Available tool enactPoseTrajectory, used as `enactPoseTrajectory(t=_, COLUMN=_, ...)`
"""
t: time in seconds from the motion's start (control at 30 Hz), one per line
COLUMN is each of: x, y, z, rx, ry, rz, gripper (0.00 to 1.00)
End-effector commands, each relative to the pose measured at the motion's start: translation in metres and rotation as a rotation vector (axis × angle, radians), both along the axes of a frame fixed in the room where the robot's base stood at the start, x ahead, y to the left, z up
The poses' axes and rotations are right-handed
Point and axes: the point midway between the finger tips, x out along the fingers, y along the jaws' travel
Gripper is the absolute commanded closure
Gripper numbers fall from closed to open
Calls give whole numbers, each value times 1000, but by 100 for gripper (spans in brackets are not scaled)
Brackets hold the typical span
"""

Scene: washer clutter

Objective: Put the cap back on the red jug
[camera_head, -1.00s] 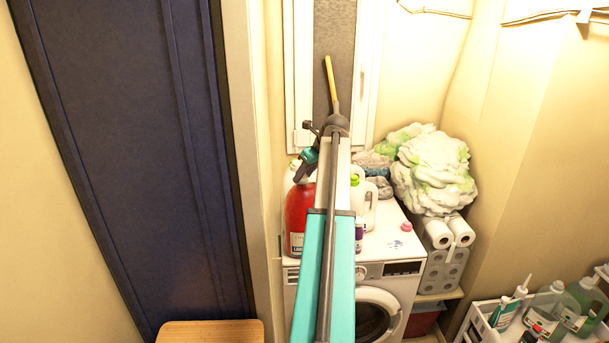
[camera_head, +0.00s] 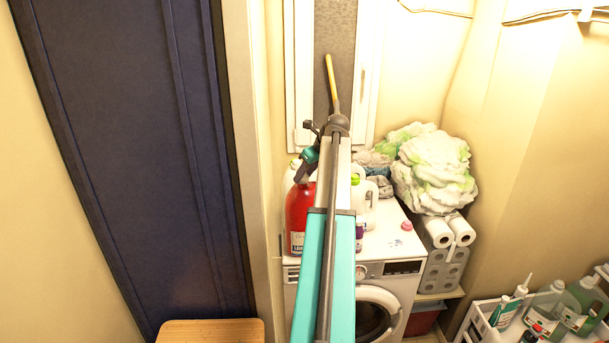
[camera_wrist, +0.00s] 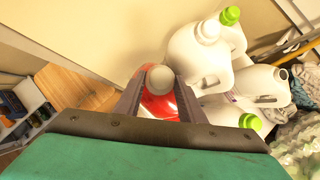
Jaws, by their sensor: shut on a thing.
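The red jug (camera_head: 299,215) stands on the left of the washer top, partly hidden by my arm in the head view. In the wrist view its red body (camera_wrist: 152,103) shows beneath and between my fingers. My gripper (camera_wrist: 160,80) is shut on a pale grey-white round cap (camera_wrist: 160,77) at the fingertips. The cap lies over the jug's top in that view. In the head view my gripper (camera_head: 305,172) is at the jug's top. The jug's mouth is hidden, so I cannot tell whether the cap touches it.
White jugs, one with a green cap (camera_wrist: 230,15), stand close beside the red jug. One white jug has an open dark mouth (camera_wrist: 283,74). A small pink round thing (camera_head: 407,226) lies on the clear right part of the washer top (camera_head: 385,243). A wall is close behind.

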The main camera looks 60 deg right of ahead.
Motion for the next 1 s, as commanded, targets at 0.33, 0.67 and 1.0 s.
enactPoseTrajectory(t=0.33, x=0, y=0, z=-4, rx=0, ry=0, rz=0, gripper=85)
enactPoseTrajectory(t=0.67, x=0, y=0, z=-8, rx=0, ry=0, rz=0, gripper=85)
enactPoseTrajectory(t=1.0, x=0, y=0, z=-8, rx=0, ry=0, rz=0, gripper=85)
